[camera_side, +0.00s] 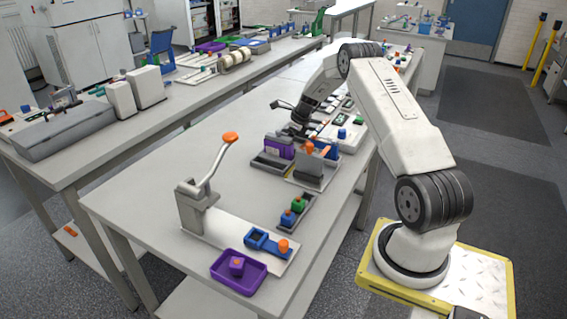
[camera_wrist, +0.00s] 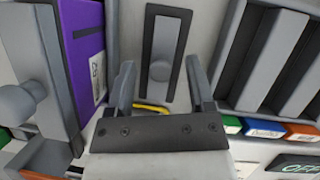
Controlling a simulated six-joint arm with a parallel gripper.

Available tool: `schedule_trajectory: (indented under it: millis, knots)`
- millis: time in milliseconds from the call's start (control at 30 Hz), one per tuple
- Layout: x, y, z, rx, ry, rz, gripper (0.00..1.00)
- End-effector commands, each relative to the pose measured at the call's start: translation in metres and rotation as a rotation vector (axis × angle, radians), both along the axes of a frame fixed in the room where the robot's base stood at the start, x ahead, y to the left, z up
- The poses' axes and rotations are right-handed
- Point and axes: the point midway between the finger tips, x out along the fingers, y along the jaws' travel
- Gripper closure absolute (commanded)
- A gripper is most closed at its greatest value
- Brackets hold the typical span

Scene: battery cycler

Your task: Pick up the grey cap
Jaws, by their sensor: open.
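In the wrist view, a flat grey piece with a round knob (camera_wrist: 160,72), which looks like the grey cap, lies in a narrow dark frame (camera_wrist: 149,40). My gripper (camera_wrist: 159,72) is open, with one finger on each side of the knob and a gap to both. I cannot tell how far above the knob the fingertips are. In the side view my gripper (camera_side: 298,131) is low over the middle of the bench, and the grey piece cannot be made out there.
A purple block (camera_wrist: 80,60) and another grey knobbed piece (camera_wrist: 22,102) stand close on the left. A grey slotted rack (camera_wrist: 268,55) stands on the right, beside small coloured labels. A purple tray (camera_side: 225,275) and an orange-tipped lever (camera_side: 230,138) are at the bench's near end.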

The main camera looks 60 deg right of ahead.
Motion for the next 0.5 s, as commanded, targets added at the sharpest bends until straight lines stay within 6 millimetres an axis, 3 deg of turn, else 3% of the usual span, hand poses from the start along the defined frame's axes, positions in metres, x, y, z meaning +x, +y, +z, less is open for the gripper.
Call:
schedule_trajectory:
  millis: [267,367,500]
  knots:
    - [-0.0001,0.0,0.0003,0.0,0.0,0.0,0.32]
    - [-0.0001,0.0,0.0003,0.0,0.0,0.0,0.57]
    - [-0.0002,-0.0001,0.0002,0.0,0.0,0.0,1.0]
